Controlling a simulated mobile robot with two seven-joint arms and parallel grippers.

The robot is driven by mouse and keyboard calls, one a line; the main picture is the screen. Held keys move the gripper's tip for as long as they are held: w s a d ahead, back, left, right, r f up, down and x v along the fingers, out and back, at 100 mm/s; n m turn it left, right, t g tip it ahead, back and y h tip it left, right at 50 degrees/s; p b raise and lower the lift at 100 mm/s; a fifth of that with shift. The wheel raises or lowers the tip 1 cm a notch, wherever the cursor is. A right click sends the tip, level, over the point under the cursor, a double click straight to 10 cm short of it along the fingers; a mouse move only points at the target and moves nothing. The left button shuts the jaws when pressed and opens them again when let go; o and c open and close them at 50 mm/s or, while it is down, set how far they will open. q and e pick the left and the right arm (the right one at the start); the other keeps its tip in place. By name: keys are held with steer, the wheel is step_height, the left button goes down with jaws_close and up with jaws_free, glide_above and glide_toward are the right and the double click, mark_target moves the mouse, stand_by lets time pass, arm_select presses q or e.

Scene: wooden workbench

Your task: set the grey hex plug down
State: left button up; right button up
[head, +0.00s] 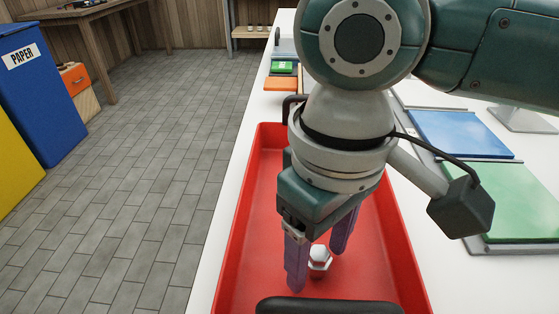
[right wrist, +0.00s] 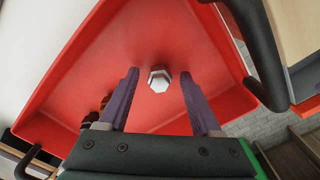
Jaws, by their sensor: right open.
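The grey hex plug (head: 320,260) is in the red tray (head: 258,190), with its pale hexagonal head showing. It appears to rest on the tray floor. My right gripper (head: 318,270) reaches down into the tray with its purple fingers apart. The right wrist view shows the plug (right wrist: 159,80) between the two fingertips (right wrist: 159,74), with a gap on each side, so the open gripper does not hold it. My left gripper is not in view.
The tray has raised walls and a dark handle (head: 330,306) at the near end. Small brown items (right wrist: 104,102) show beside a finger in the right wrist view. Blue (head: 460,134) and green (head: 520,200) panels lie to the right on the white table.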

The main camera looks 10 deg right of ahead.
mark_target(319, 254)
step_height(319, 254, up, 12)
steer(key=p, duration=0.3)
steer(key=shift+p, duration=0.4)
